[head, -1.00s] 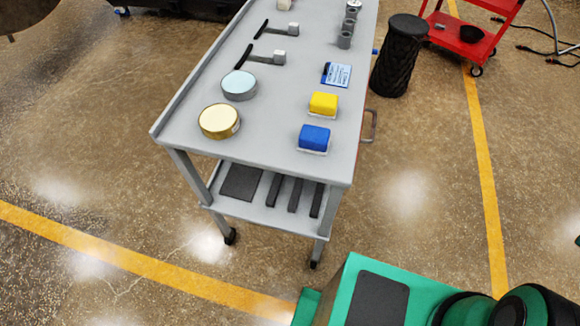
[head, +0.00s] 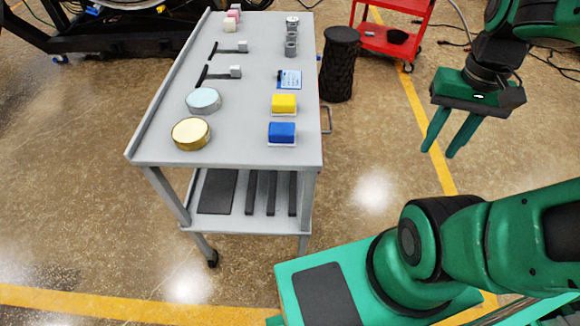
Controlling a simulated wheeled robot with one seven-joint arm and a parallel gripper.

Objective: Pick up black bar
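Several black bars lie side by side on the lower shelf (head: 240,222) of the grey cart. The left bar (head: 251,193), middle bar (head: 271,193) and right bar (head: 292,193) run front to back. The cart's top hides their far ends. A wider dark plate (head: 217,191) lies to their left. My gripper (head: 438,147) is at the upper right, in the air beyond the cart's right side. It points down, its two green fingers apart with nothing between them, well away from the bars.
The cart's top (head: 240,146) sits above the bars and its front legs flank the shelf opening. On top are two round tins (head: 191,133), a blue block (head: 282,132) and a yellow block (head: 284,103). A black woven bin (head: 338,65) and red cart (head: 390,38) stand behind.

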